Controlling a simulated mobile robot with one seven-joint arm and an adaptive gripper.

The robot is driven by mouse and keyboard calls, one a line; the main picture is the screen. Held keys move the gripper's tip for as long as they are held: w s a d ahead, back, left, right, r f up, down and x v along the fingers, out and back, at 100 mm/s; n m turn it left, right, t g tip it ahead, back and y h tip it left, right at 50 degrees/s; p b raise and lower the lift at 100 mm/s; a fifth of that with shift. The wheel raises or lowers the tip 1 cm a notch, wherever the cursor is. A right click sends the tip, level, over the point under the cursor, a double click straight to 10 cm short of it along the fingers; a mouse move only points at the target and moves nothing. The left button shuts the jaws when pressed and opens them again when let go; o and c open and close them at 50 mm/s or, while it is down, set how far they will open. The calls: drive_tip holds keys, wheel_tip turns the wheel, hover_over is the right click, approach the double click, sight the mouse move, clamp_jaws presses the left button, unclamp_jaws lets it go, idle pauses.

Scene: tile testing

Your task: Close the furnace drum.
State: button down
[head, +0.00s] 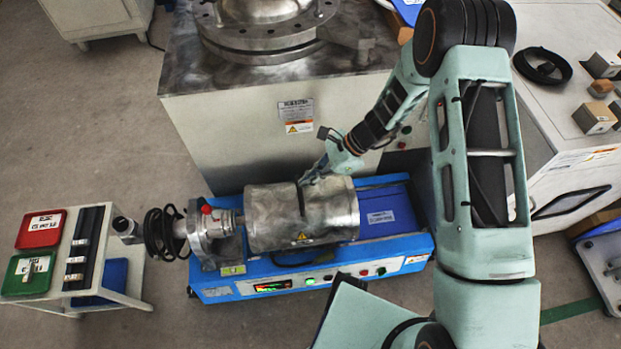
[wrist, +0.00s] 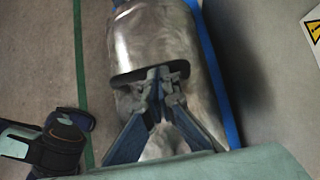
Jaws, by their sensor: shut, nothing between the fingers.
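The furnace drum (head: 270,222) is a shiny metal cylinder lying on its side on a blue machine base (head: 385,205). A dark gap or edge crosses its upper side near the middle. In the wrist view the drum (wrist: 150,40) fills the centre, with a dark, round-cornered edge or slot across it. My gripper (head: 306,181) is at the top of the drum, beside that gap. In the wrist view my gripper (wrist: 162,74) has its fingertips together at the dark edge, with nothing between them. I cannot tell whether they touch the drum.
A large grey machine (head: 245,125) stands behind the drum. A small cart (head: 125,275) with red and green trays (head: 28,272) is at the left. A white bench (head: 560,145) with small blocks is at the right. Grey floor is free at the front left.

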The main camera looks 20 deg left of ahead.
drive_tip(key=w+d, duration=0.1)
drive_tip(key=d+r, duration=0.1)
drive_tip(key=w+d, duration=0.1)
drive_tip(key=shift+w+d+r+p, duration=0.25)
drive_tip(key=shift+w+d+p, duration=0.05)
drive_tip(key=shift+d+p, duration=0.1)
drive_tip(key=p+v, duration=0.1)
drive_tip(key=v, duration=0.8)
drive_tip(key=shift+p, duration=0.4)
drive_tip(key=shift+d, duration=0.1)
